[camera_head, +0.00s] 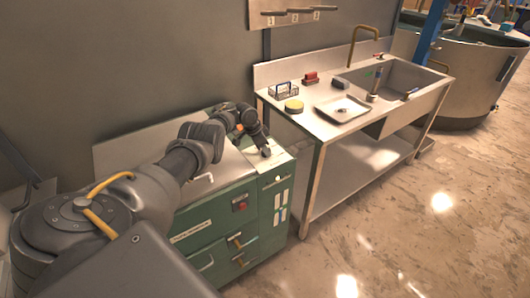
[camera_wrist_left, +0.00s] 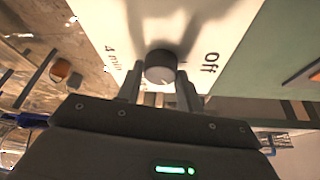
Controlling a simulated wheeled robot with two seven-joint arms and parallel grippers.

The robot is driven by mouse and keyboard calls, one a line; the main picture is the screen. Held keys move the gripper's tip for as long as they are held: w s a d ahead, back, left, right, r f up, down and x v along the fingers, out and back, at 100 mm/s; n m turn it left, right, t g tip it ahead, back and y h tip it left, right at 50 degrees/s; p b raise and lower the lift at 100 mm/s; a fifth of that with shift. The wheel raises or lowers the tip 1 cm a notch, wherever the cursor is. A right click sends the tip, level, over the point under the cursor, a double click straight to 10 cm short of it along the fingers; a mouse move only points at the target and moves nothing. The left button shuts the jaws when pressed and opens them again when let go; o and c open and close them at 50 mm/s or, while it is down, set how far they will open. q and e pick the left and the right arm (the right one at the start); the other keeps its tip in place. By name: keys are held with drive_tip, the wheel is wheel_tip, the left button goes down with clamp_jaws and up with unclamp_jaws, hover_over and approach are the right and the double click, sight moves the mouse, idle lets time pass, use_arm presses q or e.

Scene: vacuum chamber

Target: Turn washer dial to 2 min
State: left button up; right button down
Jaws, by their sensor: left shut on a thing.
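The washer (camera_head: 218,218) is a green cabinet with a pale top at the left of the head view. Its dial (camera_wrist_left: 160,66) is a small dark round knob on a white panel in the left wrist view. "4 min" is printed to its left and "Off" to its right; other marking near the top edge is cut off. My left gripper (camera_head: 266,152) reaches down to the panel at the washer's right end. In the left wrist view its two fingers (camera_wrist_left: 160,82) stand either side of the dial and are shut on it. My right gripper is not in view.
A steel sink bench (camera_head: 318,128) stands right of the washer, holding a tray (camera_head: 343,109), a yellow round item (camera_head: 294,106) and small racks. A large round metal tank (camera_head: 465,75) stands at the back right. The floor at the front right is clear.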

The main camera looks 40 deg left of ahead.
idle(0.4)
use_arm(q)
drive_tip(key=o, duration=1)
drive_tip(key=shift+r, duration=0.1)
drive_tip(key=shift+p+v, duration=1.45)
drive_tip(key=shift+v, duration=3.9)
